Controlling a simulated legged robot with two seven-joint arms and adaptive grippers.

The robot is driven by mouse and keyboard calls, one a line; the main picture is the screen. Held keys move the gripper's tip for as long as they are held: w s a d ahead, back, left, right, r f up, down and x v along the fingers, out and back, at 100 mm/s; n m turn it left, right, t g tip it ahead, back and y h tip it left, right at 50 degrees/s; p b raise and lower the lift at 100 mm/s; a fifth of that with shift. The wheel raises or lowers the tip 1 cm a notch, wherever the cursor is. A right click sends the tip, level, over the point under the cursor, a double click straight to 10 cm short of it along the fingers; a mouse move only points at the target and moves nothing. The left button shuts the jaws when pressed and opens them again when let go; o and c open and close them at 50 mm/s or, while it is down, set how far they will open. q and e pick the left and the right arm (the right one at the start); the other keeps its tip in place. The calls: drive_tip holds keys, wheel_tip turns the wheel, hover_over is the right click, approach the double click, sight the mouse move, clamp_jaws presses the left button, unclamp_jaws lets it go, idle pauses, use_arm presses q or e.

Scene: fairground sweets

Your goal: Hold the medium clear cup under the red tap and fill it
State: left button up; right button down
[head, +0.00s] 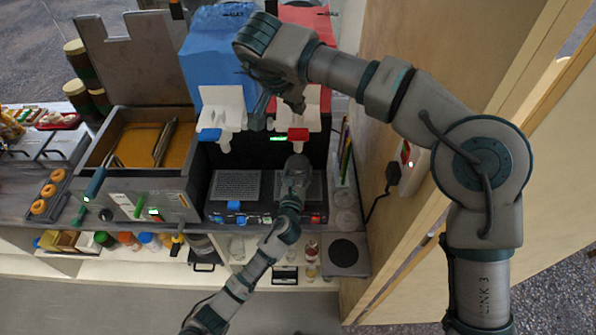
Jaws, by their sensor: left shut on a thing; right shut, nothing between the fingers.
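The slush machine has a blue tank (215,60) on the left and a red tank (310,22) on the right. The red tap (298,134) is on the right dispenser and the blue tap (210,135) on the left one. My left gripper (293,195) is shut on the clear cup (297,166), which is below the red tap, over the right drip grille. The gripper partly hides the cup, and I cannot tell its fill. My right gripper (268,108) is shut and empty, up in front of the machine between the two dispensers, partly hiding the red side.
A fryer (150,190) with an upright lid stands left of the machine. Doughnuts (48,190) lie farther left. A wooden wall with a socket (412,160) closes the right side. Bottles and glasses fill the shelf below. Straws (345,150) stand right of the machine.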

sight(294, 136)
drive_tip(key=shift+f, duration=2)
drive_tip(key=shift+f, duration=0.15)
drive_tip(key=shift+w+f, duration=0.1)
drive_tip(key=shift+f, duration=1.4)
drive_tip(key=shift+s+a+f, duration=0.1)
drive_tip(key=shift+f, duration=0.6)
drive_tip(key=shift+s+a+f, duration=0.1)
drive_tip(key=shift+f, duration=0.6)
drive_tip(key=shift+r, duration=0.1)
idle(2.9)
